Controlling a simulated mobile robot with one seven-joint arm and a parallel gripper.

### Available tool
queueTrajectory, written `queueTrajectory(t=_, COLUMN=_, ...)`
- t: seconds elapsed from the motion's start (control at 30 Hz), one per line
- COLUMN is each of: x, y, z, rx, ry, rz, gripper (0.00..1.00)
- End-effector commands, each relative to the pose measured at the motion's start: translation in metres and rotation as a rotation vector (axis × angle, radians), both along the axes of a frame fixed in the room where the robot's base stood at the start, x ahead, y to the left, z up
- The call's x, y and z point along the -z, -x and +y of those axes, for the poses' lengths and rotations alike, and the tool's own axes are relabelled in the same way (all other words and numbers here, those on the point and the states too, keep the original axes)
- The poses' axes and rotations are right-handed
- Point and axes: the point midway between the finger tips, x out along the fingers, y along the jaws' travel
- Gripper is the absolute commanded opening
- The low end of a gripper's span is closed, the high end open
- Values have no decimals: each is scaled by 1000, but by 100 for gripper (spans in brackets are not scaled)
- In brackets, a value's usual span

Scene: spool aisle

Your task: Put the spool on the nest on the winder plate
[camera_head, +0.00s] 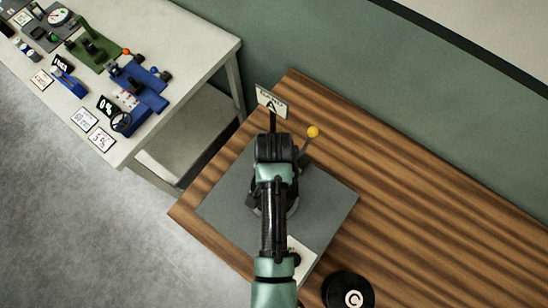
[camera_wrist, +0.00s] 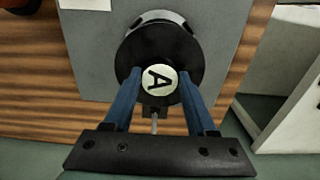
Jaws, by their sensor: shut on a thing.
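The spool (camera_wrist: 186,52) is black with a white label marked A, in the wrist view. My gripper (camera_wrist: 158,78) is shut on it, one blue finger on each side of the label. The grey winder plate (camera_head: 225,205) lies on the wooden table in the head view; it also shows behind the spool in the wrist view (camera_wrist: 92,50). The spool is over the plate. A pale rounded part (camera_wrist: 155,15) shows past the spool's rim; I cannot tell whether it is the nest. My arm and the spool hide the plate's middle, so whether the spool touches the nest cannot be seen.
A lever with a yellow knob (camera_head: 313,132) and a small sign (camera_head: 271,101) stand near the plate's far side. Another black spool marked C (camera_head: 350,294) is on the wooden table (camera_head: 420,220). A white bench (camera_head: 200,45) with several tools stands at left.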

Motion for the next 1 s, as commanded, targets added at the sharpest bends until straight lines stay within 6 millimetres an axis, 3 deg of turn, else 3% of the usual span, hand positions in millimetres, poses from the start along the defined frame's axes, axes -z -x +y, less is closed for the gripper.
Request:
queueTrajectory(t=0.4, x=4, y=-2, z=0, rx=0, ry=1, rz=-6, gripper=0)
queueTrajectory(t=0.43, x=5, y=-1, z=0, rx=0, ry=0, rz=-1, gripper=60)
queueTrajectory(t=0.6, x=4, y=0, z=0, rx=0, ry=0, rz=-1, gripper=87)
queueTrajectory(t=1.0, x=-5, y=-1, z=0, rx=0, ry=0, rz=-3, gripper=87)
